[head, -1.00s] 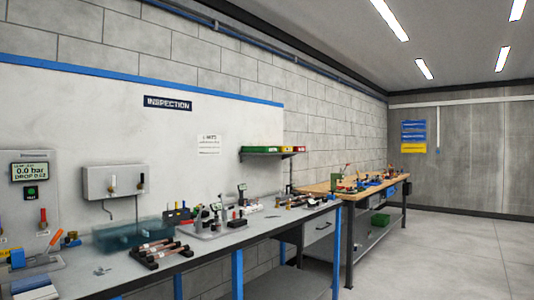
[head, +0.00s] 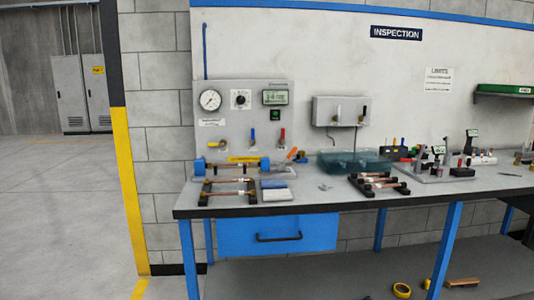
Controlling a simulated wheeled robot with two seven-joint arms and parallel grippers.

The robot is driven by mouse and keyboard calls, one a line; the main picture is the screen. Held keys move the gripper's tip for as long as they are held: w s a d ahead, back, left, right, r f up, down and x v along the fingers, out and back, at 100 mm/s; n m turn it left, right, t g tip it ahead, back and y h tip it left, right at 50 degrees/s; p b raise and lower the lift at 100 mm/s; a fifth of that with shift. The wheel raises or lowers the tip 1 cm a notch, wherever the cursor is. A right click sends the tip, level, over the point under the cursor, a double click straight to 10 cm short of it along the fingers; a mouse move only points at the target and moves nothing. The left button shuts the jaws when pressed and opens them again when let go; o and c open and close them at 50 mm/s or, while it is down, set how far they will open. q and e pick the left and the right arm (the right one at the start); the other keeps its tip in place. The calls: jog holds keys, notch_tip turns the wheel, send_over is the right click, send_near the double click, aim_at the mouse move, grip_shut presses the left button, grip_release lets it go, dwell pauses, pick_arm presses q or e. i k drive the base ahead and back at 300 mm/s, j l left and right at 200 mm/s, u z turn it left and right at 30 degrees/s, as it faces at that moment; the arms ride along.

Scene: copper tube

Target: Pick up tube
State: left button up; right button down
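Copper tubes (head: 228,193) lie across a black rack (head: 204,198) near the left end of the inspection bench (head: 310,196). More copper-coloured tubes (head: 384,184) with dark ends lie on a second black rack (head: 402,190) near the middle of the bench. Which tube the task means cannot be told from this view. Neither of my grippers is in view.
A test panel (head: 225,108) with a gauge and levers stands behind the left rack. A teal translucent tray (head: 352,162) and a fixture (head: 437,170) stand farther right. A blue drawer (head: 277,235) hangs under the bench. Open floor (head: 60,210) lies left.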

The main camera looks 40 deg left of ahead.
aim_at(210, 166)
jog(key=i+j+u, duration=0.2)
jog(key=j+u, duration=0.15)
jog(key=i+j+u, duration=0.6)
jog(key=u, duration=0.15)
jog(key=j, duration=0.1)
